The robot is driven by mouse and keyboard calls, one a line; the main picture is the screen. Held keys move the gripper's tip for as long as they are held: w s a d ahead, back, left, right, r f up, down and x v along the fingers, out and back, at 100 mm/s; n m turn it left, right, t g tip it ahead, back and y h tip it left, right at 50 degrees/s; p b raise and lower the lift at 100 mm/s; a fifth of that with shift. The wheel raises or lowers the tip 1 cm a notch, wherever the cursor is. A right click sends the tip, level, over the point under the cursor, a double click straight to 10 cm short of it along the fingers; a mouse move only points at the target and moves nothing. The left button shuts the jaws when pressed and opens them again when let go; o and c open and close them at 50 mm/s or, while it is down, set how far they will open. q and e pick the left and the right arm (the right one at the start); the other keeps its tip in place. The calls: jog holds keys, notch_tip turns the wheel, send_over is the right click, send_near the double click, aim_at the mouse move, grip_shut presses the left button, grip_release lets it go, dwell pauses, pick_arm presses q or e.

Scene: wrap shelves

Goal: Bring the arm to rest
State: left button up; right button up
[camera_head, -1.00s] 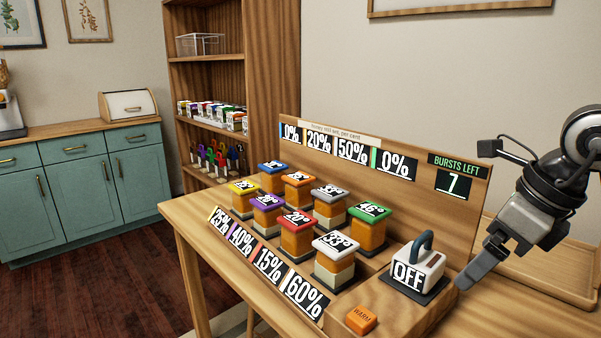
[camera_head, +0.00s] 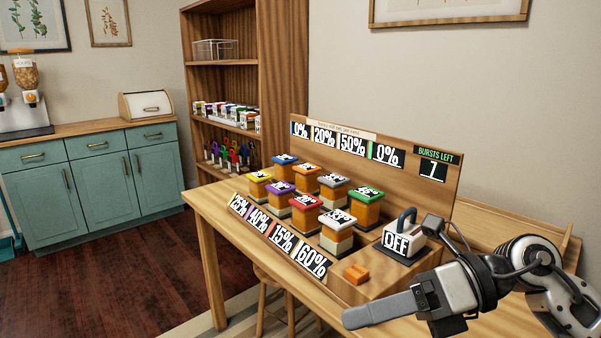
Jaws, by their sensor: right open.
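My right gripper (camera_head: 402,288) is at the lower right, in front of the table's right part. It is open and empty, with one long grey finger pointing left. It is apart from the OFF block and the jars, as far as this view shows. My left gripper is not in view. The white block marked OFF (camera_head: 397,243) with a dark handle sits on the wooden board, just behind my right gripper.
Several jars with coloured lids (camera_head: 306,213) stand on the wooden table (camera_head: 212,205), with percent labels before and behind them. A shelf unit (camera_head: 218,80) and teal cabinets (camera_head: 100,185) stand at the back left. A stool (camera_head: 275,300) is under the table. Floor at left is clear.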

notch_tip(320, 180, up, 4)
jog(key=a+m+t+y+p, duration=0.1)
jog(key=a+m+t+y, duration=0.25)
jog(key=m+y, duration=0.4)
jog(key=d+f+m+t+h+p, duration=0.1)
jog(key=d+f+m+t+h, duration=0.3)
jog(key=m, duration=0.6)
jog(key=w+d+f+m+t+h+p, duration=0.1)
jog(key=d+f+m+t+h, duration=0.1)
jog(key=f+m+t+h, duration=0.6)
jog(key=d+f+m+t+h+p, duration=0.1)
jog(key=d+f+m+t+h, duration=0.2)
jog(key=m, duration=0.9)
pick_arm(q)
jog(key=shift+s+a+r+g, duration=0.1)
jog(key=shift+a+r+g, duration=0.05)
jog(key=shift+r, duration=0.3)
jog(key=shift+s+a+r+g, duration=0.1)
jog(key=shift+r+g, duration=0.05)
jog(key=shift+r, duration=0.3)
pick_arm(e)
jog(key=s+f+m+g+h, duration=0.3)
jog(key=s+f+g, duration=0.4)
jog(key=f, duration=0.6)
jog(key=s+m, duration=0.1)
jog(key=s, duration=0.1)
jog(key=shift+s+m, duration=0.3)
jog(key=shift+m, duration=0.05)
